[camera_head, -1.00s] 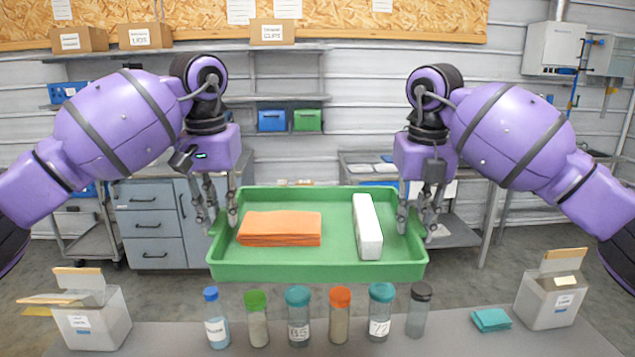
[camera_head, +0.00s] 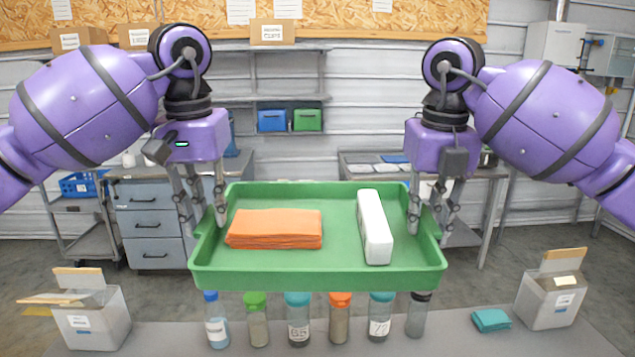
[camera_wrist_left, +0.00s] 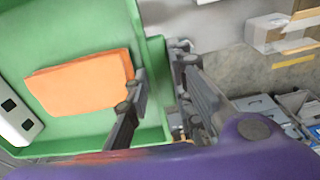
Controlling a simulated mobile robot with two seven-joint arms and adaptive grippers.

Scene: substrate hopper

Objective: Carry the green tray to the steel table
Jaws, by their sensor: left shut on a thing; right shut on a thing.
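The green tray (camera_head: 318,277) is held level in the air between my two grippers, in front of and above the row of bottles. A folded orange cloth (camera_head: 275,229) lies on its left side, and a white box-like block (camera_head: 374,228) lies on its right side. My left gripper (camera_head: 205,228) is shut on the tray's left wall. My right gripper (camera_head: 429,226) is shut on its right wall. In the left wrist view, the left fingers (camera_wrist_left: 150,108) straddle the tray's green wall (camera_wrist_left: 158,85), with the orange cloth (camera_wrist_left: 80,82) beside them.
A grey table edge (camera_head: 400,340) below holds several capped bottles (camera_head: 298,322), a teal cloth (camera_head: 491,320) and two open boxes (camera_head: 92,318) (camera_head: 553,296). Behind stand a drawer cabinet (camera_head: 150,222) and a metal table (camera_head: 480,172) at the back right. Floor lies between.

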